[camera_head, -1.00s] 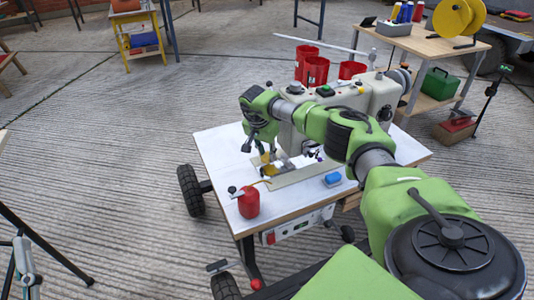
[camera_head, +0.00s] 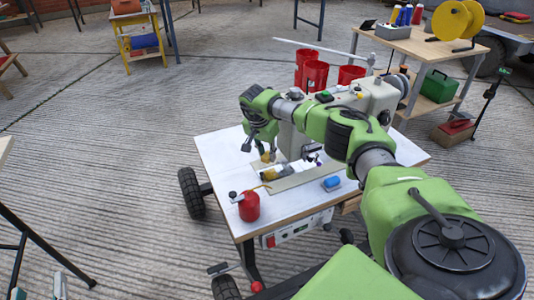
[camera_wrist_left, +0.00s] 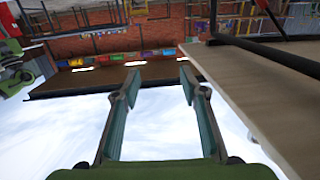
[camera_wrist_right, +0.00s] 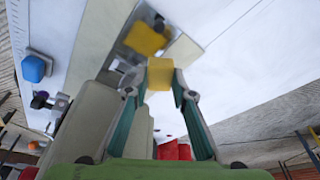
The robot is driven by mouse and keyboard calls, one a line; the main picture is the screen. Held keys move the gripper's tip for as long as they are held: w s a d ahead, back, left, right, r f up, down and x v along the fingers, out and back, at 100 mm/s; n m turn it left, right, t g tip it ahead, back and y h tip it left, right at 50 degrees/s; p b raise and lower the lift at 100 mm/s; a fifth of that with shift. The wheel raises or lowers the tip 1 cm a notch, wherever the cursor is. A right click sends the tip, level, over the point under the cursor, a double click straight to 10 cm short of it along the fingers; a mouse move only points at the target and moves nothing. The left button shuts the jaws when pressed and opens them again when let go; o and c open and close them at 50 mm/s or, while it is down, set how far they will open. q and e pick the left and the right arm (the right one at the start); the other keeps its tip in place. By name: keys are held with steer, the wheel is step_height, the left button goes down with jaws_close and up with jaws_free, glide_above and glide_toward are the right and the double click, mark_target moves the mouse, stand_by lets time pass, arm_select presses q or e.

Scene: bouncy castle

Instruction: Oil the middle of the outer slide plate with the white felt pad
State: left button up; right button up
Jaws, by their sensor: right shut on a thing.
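My right gripper (camera_wrist_right: 160,82) is shut on a yellow block (camera_wrist_right: 160,74), above the sewing machine's bed. No white felt is visible on the block; its far side is hidden. A shiny metal plate (camera_wrist_right: 178,52) lies beyond the block and mirrors something yellow. I cannot tell whether block and plate touch. In the head view, my right gripper (camera_head: 265,150) is over the machine's plate area (camera_head: 290,180), partly hidden by my arm. My left gripper (camera_wrist_left: 154,78) is open and empty, away from the cart; its fingertips show at the head view's bottom left (camera_head: 38,289).
A red oil can (camera_head: 249,206) with a thin spout stands at the table's front left. A blue block (camera_head: 332,182) lies at the front right. The machine body (camera_head: 380,95) and red cups (camera_head: 315,75) stand behind. The white tabletop's left side (camera_head: 222,155) is clear.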

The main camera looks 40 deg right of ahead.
steer(key=shift+r+p, duration=0.4)
steer(key=shift+r, duration=0.15)
steer(key=shift+r+p, duration=0.3)
steer(key=shift+r, duration=0.05)
arm_select(q)
steer(key=s+a+f+g+y, duration=0.1)
steer(key=s+a+f+g, duration=0.1)
steer(key=f, duration=0.6)
steer(key=shift+s+f+g+y, duration=0.3)
steer(key=shift+s+g, duration=0.3)
steer(key=shift+g, duration=0.7)
arm_select(e)
steer(key=shift+r, duration=0.1)
steer(key=shift+r+p, duration=0.35)
steer(key=shift+p, duration=0.1)
steer(key=shift+r+p, duration=0.55)
steer(key=shift+r, duration=0.05)
arm_select(q)
steer(key=s+a+f+g+y, duration=0.1)
steer(key=s+a+f+g, duration=0.1)
steer(key=s, duration=0.4)
steer(key=s+a+f+g+p, duration=0.1)
steer(key=s+a+f+g, duration=0.1)
steer(key=s+f+g, duration=0.3)
steer(key=shift+s+a+f+n+g+y, duration=0.3)
steer(key=shift+s+f+y, duration=0.1)
steer(key=shift+s+f, duration=0.6)
arm_select(e)
steer(key=shift+r, duration=0.55)
